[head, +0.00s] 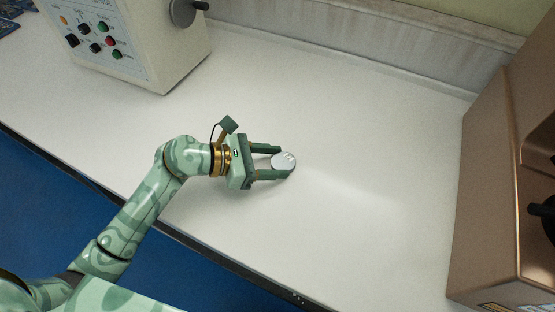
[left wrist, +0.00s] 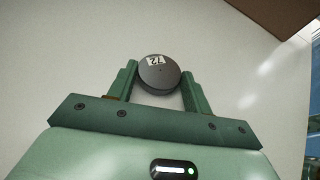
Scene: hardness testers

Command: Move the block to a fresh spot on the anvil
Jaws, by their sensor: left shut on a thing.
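The block is a round grey metal disc (head: 284,160) with a small white label on its top. In the left wrist view the disc (left wrist: 160,76) shows its label, which seems to read 72. My left gripper (head: 282,161) is shut on the disc, one green finger on each side, over the white bench. I cannot tell whether the disc touches the bench. In the left wrist view my left gripper (left wrist: 160,82) has the disc between its fingertips. My right gripper is not in view. No anvil can be made out.
A cream machine (head: 135,45) with coloured buttons and a round knob stands at the back left. A brown machine (head: 505,190) stands at the right. The white bench (head: 370,220) is clear between them. A wall strip (head: 340,40) runs along the back.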

